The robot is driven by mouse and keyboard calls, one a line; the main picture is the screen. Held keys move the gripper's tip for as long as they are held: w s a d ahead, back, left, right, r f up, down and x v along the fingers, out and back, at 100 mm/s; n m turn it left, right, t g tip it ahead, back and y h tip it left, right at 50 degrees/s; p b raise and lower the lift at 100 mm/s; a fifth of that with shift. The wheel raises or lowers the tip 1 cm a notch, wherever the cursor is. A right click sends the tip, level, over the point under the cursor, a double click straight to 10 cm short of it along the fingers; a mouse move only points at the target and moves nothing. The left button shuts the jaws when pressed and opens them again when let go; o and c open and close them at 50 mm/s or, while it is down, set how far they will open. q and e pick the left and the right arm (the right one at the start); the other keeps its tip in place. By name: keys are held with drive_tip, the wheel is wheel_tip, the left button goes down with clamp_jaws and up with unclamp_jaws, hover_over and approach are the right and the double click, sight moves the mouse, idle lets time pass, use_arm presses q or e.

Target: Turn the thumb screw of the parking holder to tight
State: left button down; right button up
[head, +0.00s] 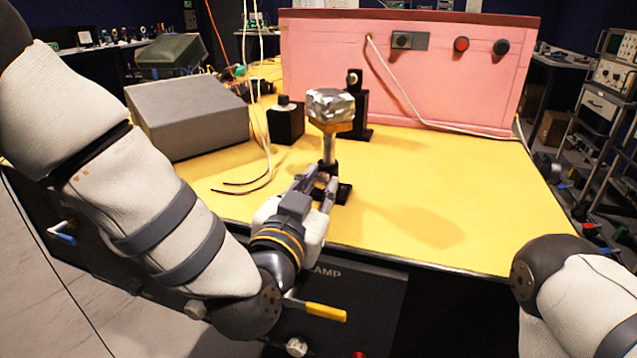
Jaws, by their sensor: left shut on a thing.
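The parking holder (343,194) has a dark base and stands near the front of the yellow tabletop. A metal post (329,149) rises upright from it and carries an orange-brown plate with a silvery faceted block (330,105) on top. My left gripper (320,183) reaches in from the front left, low at the holder, with its fingers shut on the thumb screw. The screw is mostly hidden between the fingers, and its turn cannot be read. My right arm shows only in part at the lower right; its gripper is out of view.
Behind stand a black block-shaped mount (286,120) and a taller black mount (356,107). A grey box (188,117) sits at left, with loose cables (268,160) beside it. A pink foam enclosure (420,85) closes the back. The yellow tabletop (450,190) is clear at right.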

use_arm(q)
drive_tip(key=c, duration=1.4)
unclamp_jaws()
drive_tip(key=shift+a, duration=0.1)
drive_tip(key=v, duration=0.7)
drive_tip(key=shift+s+r, duration=0.15)
drive_tip(key=shift+s, duration=0.1)
drive_tip(key=shift+s, duration=0.1)
